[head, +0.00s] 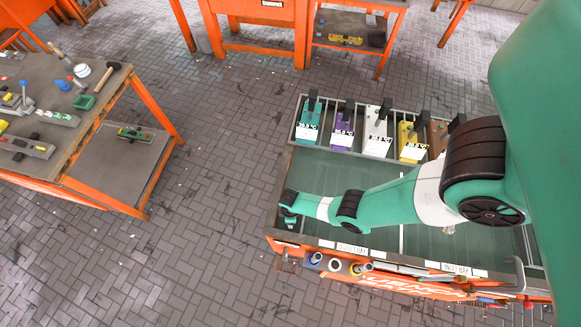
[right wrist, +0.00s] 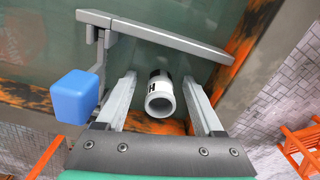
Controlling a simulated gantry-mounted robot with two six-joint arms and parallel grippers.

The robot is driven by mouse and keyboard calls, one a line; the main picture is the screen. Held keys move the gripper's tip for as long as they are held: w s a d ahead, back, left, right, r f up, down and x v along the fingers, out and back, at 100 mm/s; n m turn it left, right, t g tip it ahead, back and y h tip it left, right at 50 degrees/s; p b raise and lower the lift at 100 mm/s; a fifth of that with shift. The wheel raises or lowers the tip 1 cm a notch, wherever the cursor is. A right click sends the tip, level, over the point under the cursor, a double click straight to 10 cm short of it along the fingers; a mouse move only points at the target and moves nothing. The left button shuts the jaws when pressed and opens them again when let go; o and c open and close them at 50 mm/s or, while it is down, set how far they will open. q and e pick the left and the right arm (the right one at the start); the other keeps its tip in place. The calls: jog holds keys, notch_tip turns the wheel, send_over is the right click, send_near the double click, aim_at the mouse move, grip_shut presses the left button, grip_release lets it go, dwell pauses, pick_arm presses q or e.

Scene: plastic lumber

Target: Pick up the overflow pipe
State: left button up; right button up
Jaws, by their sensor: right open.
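A short white pipe (right wrist: 160,95), open at its near end and with a black mark on its side, shows in the right wrist view. My right gripper (right wrist: 160,82) is open, with one finger on each side of the pipe; gaps show on both sides, and I cannot tell whether either finger touches it. In the head view my right arm reaches over the orange cart (head: 400,283) to its left end, and the fingers there are hidden. I cannot tell which object in the head view is the overflow pipe. My left gripper is not in view.
A grey bar (right wrist: 170,40) and a blue block (right wrist: 79,97) are close to my right gripper. Short tubes (head: 336,264) sit along the cart's front edge. An orange-legged workbench (head: 118,160) stands left, with open floor between.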

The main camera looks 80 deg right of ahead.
jog(key=shift+f, duration=0.7)
jog(key=shift+c, duration=0.2)
grip_shut()
dwell(0.7)
